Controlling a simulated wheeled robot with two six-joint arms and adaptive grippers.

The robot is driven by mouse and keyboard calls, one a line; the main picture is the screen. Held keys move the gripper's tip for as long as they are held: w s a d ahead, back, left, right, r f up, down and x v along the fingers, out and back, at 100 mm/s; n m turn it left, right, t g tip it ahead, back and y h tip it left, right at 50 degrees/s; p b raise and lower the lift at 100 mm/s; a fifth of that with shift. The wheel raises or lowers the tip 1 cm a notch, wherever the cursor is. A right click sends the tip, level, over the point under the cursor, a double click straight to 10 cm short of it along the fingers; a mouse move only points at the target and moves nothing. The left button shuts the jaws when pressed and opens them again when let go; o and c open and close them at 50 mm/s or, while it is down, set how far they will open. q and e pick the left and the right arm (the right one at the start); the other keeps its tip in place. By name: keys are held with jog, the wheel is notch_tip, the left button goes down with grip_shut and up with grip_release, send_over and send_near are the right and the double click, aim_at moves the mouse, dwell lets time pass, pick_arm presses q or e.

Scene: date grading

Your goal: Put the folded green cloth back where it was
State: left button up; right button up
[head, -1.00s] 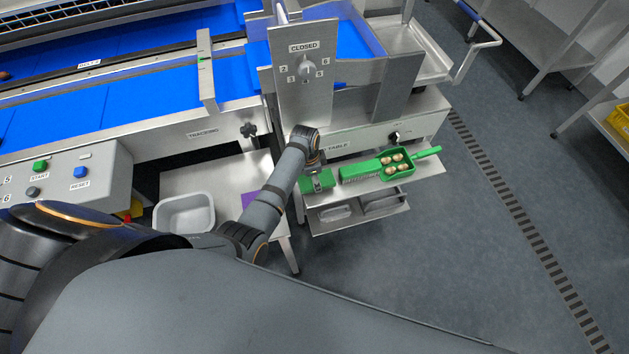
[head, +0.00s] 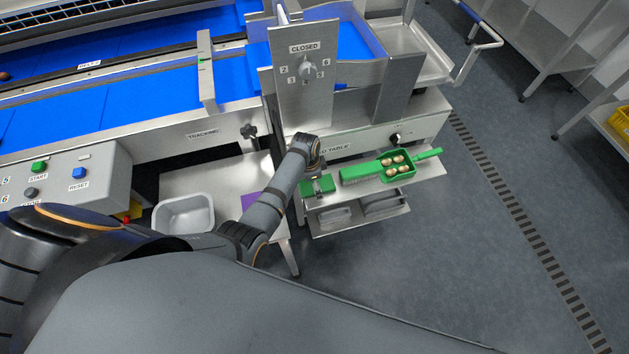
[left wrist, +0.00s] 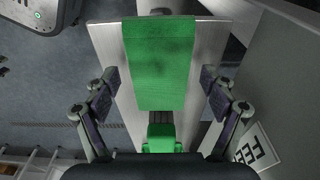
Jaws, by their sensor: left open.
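The folded green cloth (head: 325,183) lies at the left end of the steel shelf under the table, partly hidden by my left gripper (head: 317,182). In the left wrist view the cloth (left wrist: 160,60) lies flat on the shelf, lengthwise between the fingers. My left gripper (left wrist: 158,82) is open there, one finger on each side of the cloth with a visible gap to it. Whether the fingertips touch the shelf I cannot tell. My right gripper is not in view.
A green brush (head: 360,173) and a green scoop (head: 411,170) with several dates lie right of the cloth on the shelf (head: 425,166). A grey tub (head: 183,214) and a purple item (head: 250,200) are on the side table to the left. Lower shelf trays (head: 380,203) sit below.

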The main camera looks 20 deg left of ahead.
aim_at(311, 186)
pick_arm(q)
notch_tip(311, 186, up, 12)
jog(key=a+p, duration=0.1)
jog(key=shift+s+p, duration=0.35)
jog(key=shift+s, duration=0.05)
dwell(0.3)
